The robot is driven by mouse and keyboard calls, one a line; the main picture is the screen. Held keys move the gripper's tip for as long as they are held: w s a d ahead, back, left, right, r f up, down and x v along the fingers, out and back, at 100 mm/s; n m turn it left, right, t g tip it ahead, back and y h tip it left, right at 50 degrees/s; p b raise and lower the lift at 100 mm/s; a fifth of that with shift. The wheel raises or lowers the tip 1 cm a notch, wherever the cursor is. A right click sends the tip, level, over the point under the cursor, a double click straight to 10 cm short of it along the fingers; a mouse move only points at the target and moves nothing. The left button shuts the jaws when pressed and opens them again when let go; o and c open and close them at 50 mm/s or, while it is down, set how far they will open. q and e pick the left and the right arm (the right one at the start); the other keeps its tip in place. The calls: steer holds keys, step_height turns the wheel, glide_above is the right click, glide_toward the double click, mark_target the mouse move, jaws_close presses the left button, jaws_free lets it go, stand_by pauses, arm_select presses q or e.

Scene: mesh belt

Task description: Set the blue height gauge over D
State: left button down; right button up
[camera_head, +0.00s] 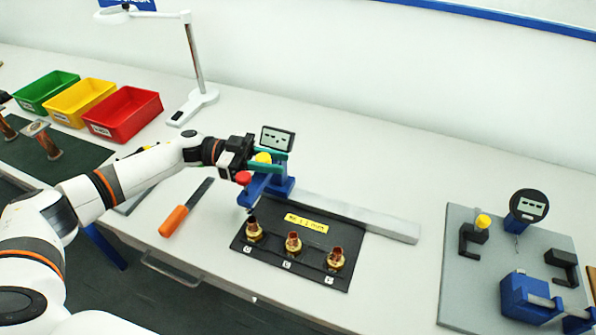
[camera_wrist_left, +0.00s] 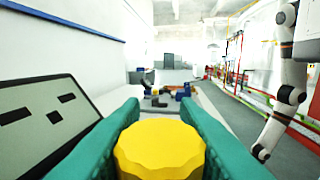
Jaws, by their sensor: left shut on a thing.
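The blue height gauge (camera_head: 270,187) stands at the left end of the long grey bar, behind the black plate (camera_head: 316,231). It has a grey display (camera_head: 277,138), a red knob (camera_head: 243,178) and a yellow knob (camera_wrist_left: 160,148). My left gripper (camera_head: 268,158) is shut on the yellow knob, with a green finger on each side. The gauge's front arm reaches toward the leftmost brass fitting (camera_head: 254,231); I cannot tell whether it is exactly above it. The plate's small letter labels are too small to read surely. My right gripper is not in view.
The grey bar (camera_head: 370,220) runs right behind the plate. An orange-handled file (camera_head: 176,220) lies left. A grey board (camera_head: 470,290) with gauges and clamps is at right. Green, yellow and red bins (camera_head: 128,116) and a lamp (camera_head: 196,98) stand at back left.

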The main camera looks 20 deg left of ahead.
arm_select(q)
steer(key=shift+a, duration=0.2)
steer(key=shift+d+r, duration=0.1)
steer(key=c, duration=1.1)
jaws_free()
steer(key=shift+a, duration=0.25)
